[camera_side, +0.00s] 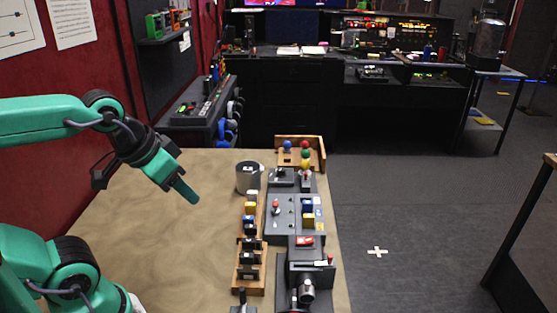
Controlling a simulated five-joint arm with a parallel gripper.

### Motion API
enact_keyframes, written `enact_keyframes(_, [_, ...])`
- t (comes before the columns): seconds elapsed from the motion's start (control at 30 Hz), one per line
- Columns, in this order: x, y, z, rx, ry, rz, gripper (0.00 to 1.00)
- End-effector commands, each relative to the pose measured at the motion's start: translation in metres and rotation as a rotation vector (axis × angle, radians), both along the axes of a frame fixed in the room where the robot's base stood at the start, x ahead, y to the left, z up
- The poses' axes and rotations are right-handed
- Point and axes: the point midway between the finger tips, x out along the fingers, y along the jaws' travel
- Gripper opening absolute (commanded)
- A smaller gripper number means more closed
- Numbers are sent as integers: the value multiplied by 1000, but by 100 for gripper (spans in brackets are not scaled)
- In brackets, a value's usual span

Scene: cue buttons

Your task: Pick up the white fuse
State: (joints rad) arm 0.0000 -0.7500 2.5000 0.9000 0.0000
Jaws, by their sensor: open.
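A small pale, white-looking block (252,195) sits at the far end of a wooden rack (251,285) on the table; I take it to be the white fuse, but it is too small to be sure. A yellow block (251,208) and several darker pieces stand nearer along the same rack. My gripper (180,187) is above the table, left of the rack and apart from it. It is open, and I see nothing held in it. One teal finger shows clearly; the gap between the jaws is hard to see from this side.
A grey metal cup (248,178) stands behind the rack. Grey control boxes (283,228) with switches line its right side. A wooden tray (318,146) with coloured balls is at the far end. The tan table (190,255) left of the rack is clear.

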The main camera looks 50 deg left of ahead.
Motion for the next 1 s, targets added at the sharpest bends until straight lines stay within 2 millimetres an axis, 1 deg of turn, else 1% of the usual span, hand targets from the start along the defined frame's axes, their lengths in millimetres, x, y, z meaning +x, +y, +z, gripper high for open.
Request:
enact_keyframes(0.4, [0,0,0,0,0,0,42])
enact_keyframes(0.57, [4,1,1,7,7,-9,42])
enact_keyframes(0.77, [20,5,5,34,41,-49,42])
enact_keyframes(1.0, [55,14,8,86,109,-140,42])
